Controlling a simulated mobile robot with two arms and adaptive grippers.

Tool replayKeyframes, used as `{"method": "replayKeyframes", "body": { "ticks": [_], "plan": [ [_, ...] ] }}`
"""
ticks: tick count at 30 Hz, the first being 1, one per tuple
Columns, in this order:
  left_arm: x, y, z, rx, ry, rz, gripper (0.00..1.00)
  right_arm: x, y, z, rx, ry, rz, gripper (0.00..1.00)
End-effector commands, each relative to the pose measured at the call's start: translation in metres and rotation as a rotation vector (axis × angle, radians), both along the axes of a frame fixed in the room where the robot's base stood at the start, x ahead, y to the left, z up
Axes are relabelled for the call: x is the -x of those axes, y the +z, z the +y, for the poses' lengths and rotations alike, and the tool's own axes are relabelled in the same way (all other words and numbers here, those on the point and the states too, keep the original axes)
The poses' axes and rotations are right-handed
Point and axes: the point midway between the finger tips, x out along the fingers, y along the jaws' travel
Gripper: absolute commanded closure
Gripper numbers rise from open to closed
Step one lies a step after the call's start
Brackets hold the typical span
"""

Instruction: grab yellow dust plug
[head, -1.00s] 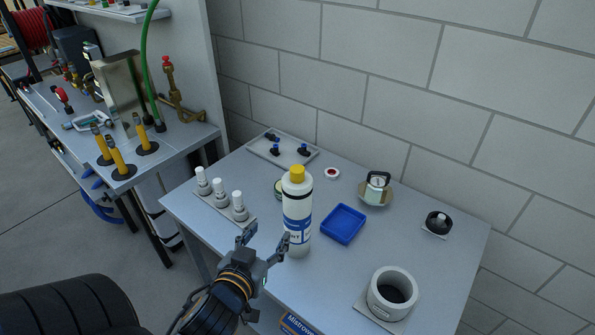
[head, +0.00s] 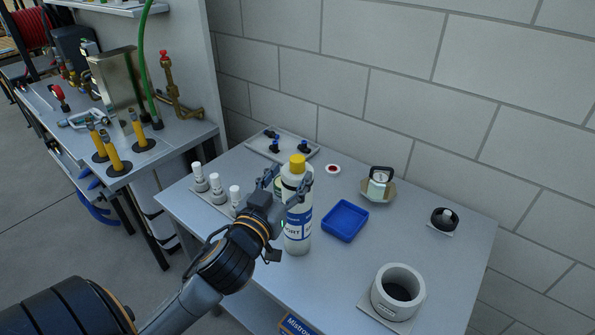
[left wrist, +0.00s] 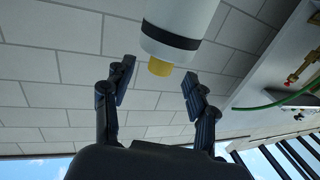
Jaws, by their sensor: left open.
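The yellow dust plug (head: 298,163) sits on top of a white bottle (head: 298,225) with a dark band and blue label, upright on the table. My left gripper (head: 286,181) is open at the bottle's upper part, just below the plug's height in the head view, with its fingers partly in front of the bottle. In the left wrist view the picture is upside down; the plug (left wrist: 160,67) shows between the open fingertips, with nothing gripped. I cannot tell whether a finger touches the bottle. My right gripper is not in view.
Several white-capped small bottles (head: 215,185) stand left of my gripper. A blue tray (head: 345,222), a gauge (head: 380,182), a white ring-shaped pot (head: 398,290) and a black-knobbed part (head: 444,219) are to the right. A grey tray (head: 262,149) lies behind.

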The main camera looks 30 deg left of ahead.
Motion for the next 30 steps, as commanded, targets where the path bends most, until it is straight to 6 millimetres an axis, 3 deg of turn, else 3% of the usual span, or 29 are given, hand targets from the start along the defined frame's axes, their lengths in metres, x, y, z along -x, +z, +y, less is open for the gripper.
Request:
{"method": "replayKeyframes", "body": {
  "ticks": [12, 21, 27, 30],
  "plan": [
    [-0.048, 0.003, 0.011, -0.001, 0.001, 0.001, 0.43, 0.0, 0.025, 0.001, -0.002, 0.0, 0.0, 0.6],
    [-0.053, 0.0, 0.012, 0.001, 0.0, 0.001, 0.43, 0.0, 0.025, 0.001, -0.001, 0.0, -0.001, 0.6],
    [-0.052, 0.0, 0.012, 0.001, 0.0, 0.001, 0.81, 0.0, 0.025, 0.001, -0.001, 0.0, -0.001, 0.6],
    [-0.052, 0.0, 0.012, 0.001, 0.0, 0.002, 0.84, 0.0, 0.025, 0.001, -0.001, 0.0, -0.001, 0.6]
  ]
}}
